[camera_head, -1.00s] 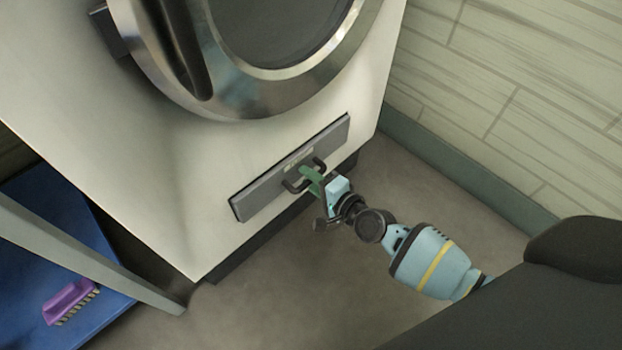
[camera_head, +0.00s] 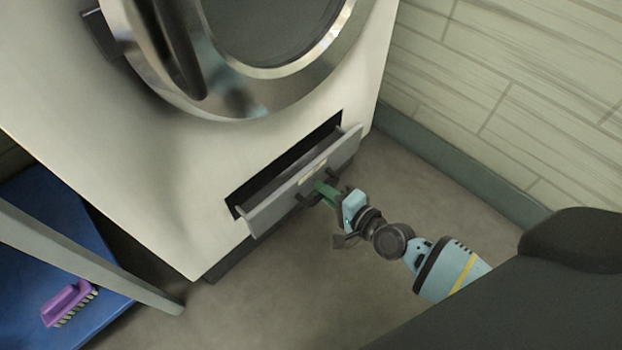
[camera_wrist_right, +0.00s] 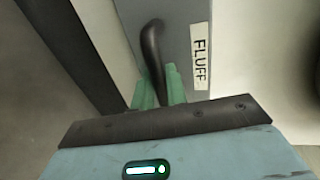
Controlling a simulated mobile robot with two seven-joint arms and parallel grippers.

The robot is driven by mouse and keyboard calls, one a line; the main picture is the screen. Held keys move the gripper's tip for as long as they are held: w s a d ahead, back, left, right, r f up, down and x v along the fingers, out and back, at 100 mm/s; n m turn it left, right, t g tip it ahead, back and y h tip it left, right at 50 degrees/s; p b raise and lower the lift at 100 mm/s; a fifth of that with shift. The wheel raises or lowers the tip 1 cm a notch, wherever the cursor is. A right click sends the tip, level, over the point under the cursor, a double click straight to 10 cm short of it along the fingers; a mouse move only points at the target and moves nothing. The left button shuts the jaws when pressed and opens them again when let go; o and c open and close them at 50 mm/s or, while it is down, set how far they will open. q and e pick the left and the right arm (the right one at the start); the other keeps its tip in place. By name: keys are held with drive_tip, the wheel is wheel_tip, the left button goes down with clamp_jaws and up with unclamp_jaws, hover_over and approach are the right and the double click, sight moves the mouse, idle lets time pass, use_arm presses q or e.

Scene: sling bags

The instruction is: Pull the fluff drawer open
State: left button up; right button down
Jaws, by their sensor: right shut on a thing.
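The fluff drawer (camera_head: 306,182) is a grey drawer low in the front of a white machine. It stands partly open, with a dark gap behind its front. Its dark handle (camera_wrist_right: 152,52) and a label reading FLUFF (camera_wrist_right: 201,57) show in the right wrist view. My right gripper (camera_head: 327,191) is shut on the handle, its green fingers (camera_wrist_right: 160,85) on either side of the bar. My left gripper is in neither view.
The machine's round metal door (camera_head: 260,95) is above the drawer. A blue shelf (camera_head: 25,225) with a purple brush (camera_head: 68,302) is at the lower left, beside a grey post (camera_head: 100,262). Bare floor (camera_head: 270,285) lies before the drawer; a plank wall (camera_head: 520,90) is at right.

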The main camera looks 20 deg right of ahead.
drive_tip(key=f+v, duration=0.2)
drive_tip(key=v, duration=1)
drive_tip(key=shift+s, duration=0.2)
drive_tip(key=shift+d+f, duration=0.1)
drive_tip(key=c, duration=1.5)
unclamp_jaws()
drive_tip(key=p+v, duration=0.1)
drive_tip(key=v, duration=0.6)
drive_tip(key=shift+s+p, duration=0.3)
drive_tip(key=shift+s, duration=0.1)
drive_tip(key=shift+d, duration=0.1)
